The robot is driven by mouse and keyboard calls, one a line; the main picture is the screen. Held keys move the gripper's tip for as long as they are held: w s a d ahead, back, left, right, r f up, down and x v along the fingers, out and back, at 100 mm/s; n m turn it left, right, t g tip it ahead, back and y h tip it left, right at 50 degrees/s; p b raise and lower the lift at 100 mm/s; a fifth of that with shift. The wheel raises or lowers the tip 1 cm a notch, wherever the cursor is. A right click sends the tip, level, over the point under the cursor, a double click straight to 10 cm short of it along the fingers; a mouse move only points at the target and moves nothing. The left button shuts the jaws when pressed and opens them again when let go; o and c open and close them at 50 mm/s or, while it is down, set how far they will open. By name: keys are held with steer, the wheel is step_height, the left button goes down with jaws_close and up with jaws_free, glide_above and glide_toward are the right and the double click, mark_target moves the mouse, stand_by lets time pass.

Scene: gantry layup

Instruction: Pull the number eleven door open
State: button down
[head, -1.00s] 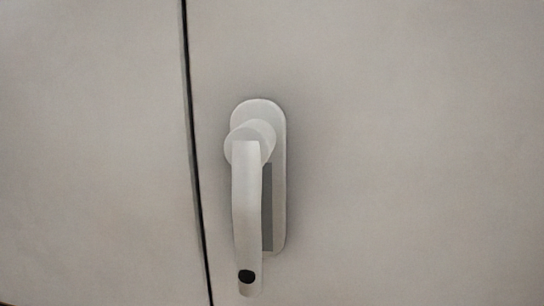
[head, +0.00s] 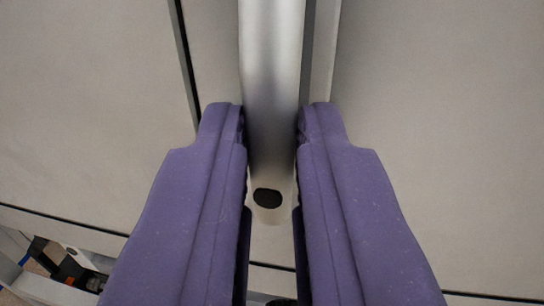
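A pale grey lever handle (head: 272,50) hangs down on a light grey door (head: 430,110), with a dark oval mark near its lower end. Its upper part and pivot are out of view. My gripper (head: 271,112) has its two purple fingers on either side of the lever, close against both sides, so it looks shut on the handle. The fingers hide part of the lever's edges and the door behind. No door number shows. The door looks closed, with a narrow dark seam to the left of the handle.
Another grey panel (head: 90,100) lies left of the seam. A dark gap runs under the panels. At the lower left, a pale frame rail (head: 45,290) shows, with dark, orange and blue items behind it.

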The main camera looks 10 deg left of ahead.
steer(key=shift+d, duration=0.1)
steer(key=d+r+n+g+h+b, duration=0.1)
steer(key=d+r+n+h+b, duration=0.2)
steer(key=n, duration=1.2)
steer(key=shift+d+r+g+b, duration=0.4)
steer(key=shift+d+r, duration=0.4)
steer(key=shift+r, duration=0.4)
